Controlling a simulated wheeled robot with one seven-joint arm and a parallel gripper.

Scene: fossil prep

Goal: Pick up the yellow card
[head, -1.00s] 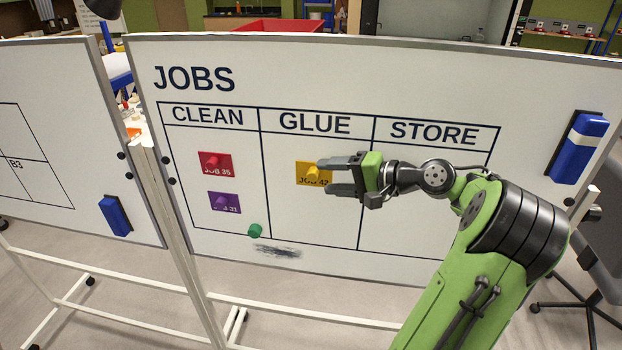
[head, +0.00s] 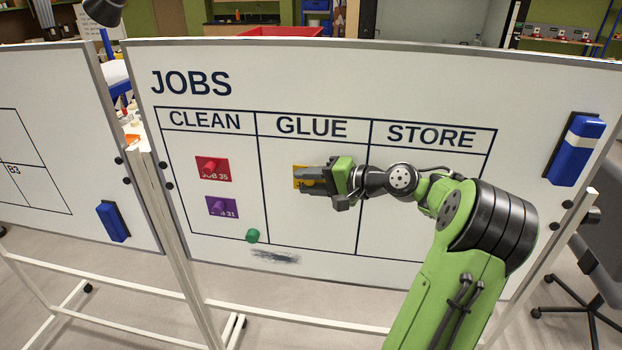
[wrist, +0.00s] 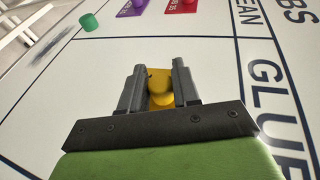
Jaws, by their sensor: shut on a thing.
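The yellow card (head: 297,172) is on the whiteboard in the GLUE column, mostly hidden behind my gripper (head: 304,180). Its left edge and top show in the head view. In the wrist view, the card's yellow knob (wrist: 161,98) sits between the two grey fingers of my gripper (wrist: 164,72). The fingers are shut on this knob. The card appears flat against the board; I cannot see any gap behind it.
A red card (head: 213,169) and a purple card (head: 222,207) are in the CLEAN column. A green magnet (head: 253,236) sits below them beside a dark smudge (head: 276,257). A blue eraser (head: 575,150) is at the right. The STORE column (head: 420,215) holds no card.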

